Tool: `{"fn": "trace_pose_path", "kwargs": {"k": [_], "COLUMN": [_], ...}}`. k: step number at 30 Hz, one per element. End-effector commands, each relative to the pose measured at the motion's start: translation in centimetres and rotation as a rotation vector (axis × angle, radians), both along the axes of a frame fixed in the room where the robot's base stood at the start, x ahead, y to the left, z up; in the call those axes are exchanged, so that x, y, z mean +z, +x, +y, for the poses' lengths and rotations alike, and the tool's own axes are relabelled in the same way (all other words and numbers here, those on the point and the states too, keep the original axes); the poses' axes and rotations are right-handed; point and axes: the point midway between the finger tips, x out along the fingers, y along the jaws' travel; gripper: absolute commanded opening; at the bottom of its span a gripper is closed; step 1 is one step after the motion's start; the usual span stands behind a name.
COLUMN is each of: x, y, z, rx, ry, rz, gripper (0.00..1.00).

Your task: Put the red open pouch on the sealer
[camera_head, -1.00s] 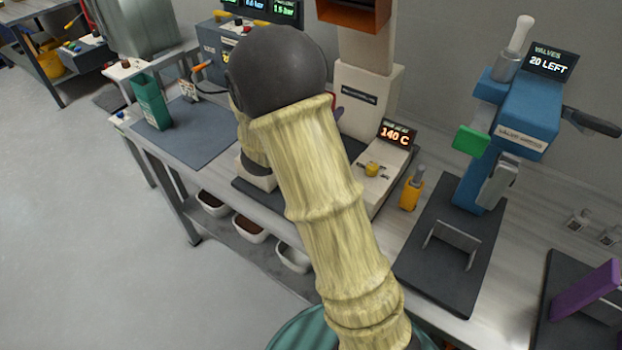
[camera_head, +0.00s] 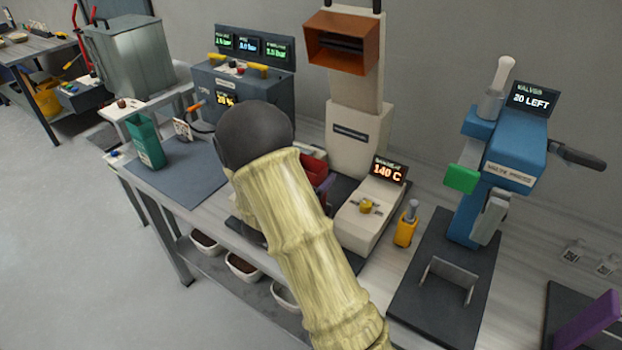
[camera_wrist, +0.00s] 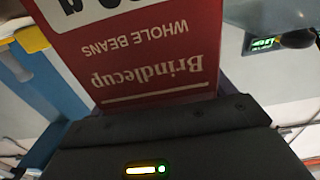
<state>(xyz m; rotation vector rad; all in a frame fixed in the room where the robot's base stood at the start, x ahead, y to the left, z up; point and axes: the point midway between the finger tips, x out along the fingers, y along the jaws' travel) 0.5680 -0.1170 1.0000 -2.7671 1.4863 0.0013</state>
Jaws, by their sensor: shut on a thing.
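The red pouch (camera_wrist: 140,50) fills the upper middle of the wrist view, its "Brindlecup whole beans" print upside down. In the head view a red part of it (camera_head: 314,168) shows just right of my arm, in front of the cream column. My gripper (camera_wrist: 165,112) is shut on the pouch; in the head view my arm hides most of it. The sealer, a cream machine with a "140 C" display (camera_head: 388,170) and a yellow knob, sits on the bench to the right of the pouch. The pouch is apart from it. Its opening cannot be made out.
A blue valve press (camera_head: 507,150) stands to the right on a dark base. A yellow-handled tool (camera_head: 406,224) stands between it and the sealer. A green pouch (camera_head: 146,140) stands on a dark mat at left. An orange hood (camera_head: 345,42) tops the cream column behind.

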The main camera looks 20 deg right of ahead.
Motion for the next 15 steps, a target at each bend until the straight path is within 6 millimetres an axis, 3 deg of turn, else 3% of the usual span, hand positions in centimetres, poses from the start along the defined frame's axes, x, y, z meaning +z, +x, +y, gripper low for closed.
{"fn": "trace_pose_path", "kwargs": {"k": [4, 15], "x": [-1.5, -1.9], "y": [0.0, 0.0], "z": [0.0, 0.0], "rx": [0.000, 0.000], "ry": [-0.001, -0.001], "rz": [0.000, -0.002], "gripper": [0.69, 0.69]}}
